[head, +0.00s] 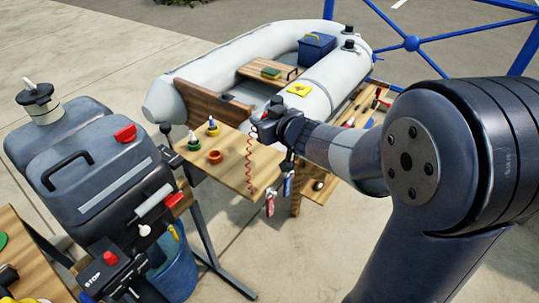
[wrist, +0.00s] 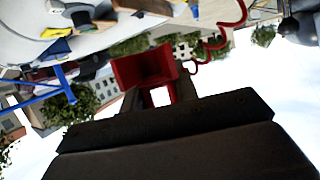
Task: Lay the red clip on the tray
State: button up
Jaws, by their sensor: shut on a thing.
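My gripper (head: 265,125) is shut on the red clip (wrist: 145,66), held in the air above the small wooden table. The clip is a red, box-like piece between the fingers in the wrist view. In the head view it is small and mostly hidden by the gripper. A red coiled cord (head: 249,165) hangs below the gripper, and its loops also show in the wrist view (wrist: 222,42). I cannot tell for sure which surface is the tray. A wooden surface (head: 318,190) with small items lies partly behind my arm.
The wooden table (head: 230,172) carries yellow, green and orange round pieces. A red tag (head: 269,206) and a blue tag (head: 287,184) hang near its right edge. A grey inflatable boat (head: 205,70) stands behind. A grey outboard motor (head: 85,160) and blue bucket (head: 178,272) are at left.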

aim_at(264, 156)
notch_tip(264, 156, down, 9)
jog(key=b, duration=0.5)
jog(key=shift+f, duration=0.2)
jog(key=shift+f, duration=0.15)
jog(key=o, duration=0.9)
jog(key=shift+o, duration=0.2)
